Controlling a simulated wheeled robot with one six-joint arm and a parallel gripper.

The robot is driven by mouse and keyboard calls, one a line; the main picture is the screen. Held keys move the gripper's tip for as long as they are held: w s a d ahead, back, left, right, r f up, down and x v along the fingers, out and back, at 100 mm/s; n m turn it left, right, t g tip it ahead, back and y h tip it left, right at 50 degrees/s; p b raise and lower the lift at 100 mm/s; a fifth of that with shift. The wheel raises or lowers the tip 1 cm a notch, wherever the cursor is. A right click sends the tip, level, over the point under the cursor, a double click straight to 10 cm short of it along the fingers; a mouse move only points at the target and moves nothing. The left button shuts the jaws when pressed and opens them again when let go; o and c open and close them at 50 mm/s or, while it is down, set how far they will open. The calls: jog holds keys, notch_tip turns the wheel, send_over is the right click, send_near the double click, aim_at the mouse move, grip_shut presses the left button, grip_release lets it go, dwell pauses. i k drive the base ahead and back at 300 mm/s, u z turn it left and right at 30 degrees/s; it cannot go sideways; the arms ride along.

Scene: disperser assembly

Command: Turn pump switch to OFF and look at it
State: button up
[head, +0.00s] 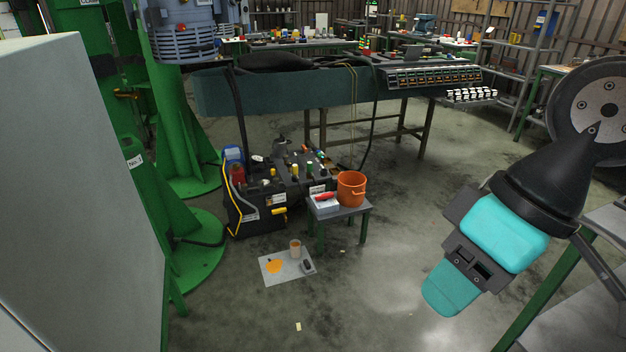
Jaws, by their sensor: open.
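I cannot make out a pump switch or an OFF mark in the head view. A dark unit with hoses and small coloured fittings (262,205) stands on the floor left of centre. A row of small controls or connectors (432,78) lies along the right end of the long dark green beam (285,92); its details are too small to read. My gripper (450,288), in teal and dark grey, hangs at the lower right above the floor. It is open, holds nothing visible, and is well apart from the dark unit and the beam.
A grey cabinet (75,190) fills the left side, beside green columns (185,150). A small table (342,215) holds an orange bucket (351,188) and a white box. A mat (290,276) with a cup lies on the floor.

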aim_at(323, 197)
jog(key=z, duration=0.05)
jog(key=i, duration=1.3)
jog(key=z, duration=0.55)
jog(key=i, duration=0.9)
jog(key=u, duration=0.55)
jog(key=i, duration=1.1)
jog(key=u, duration=0.65)
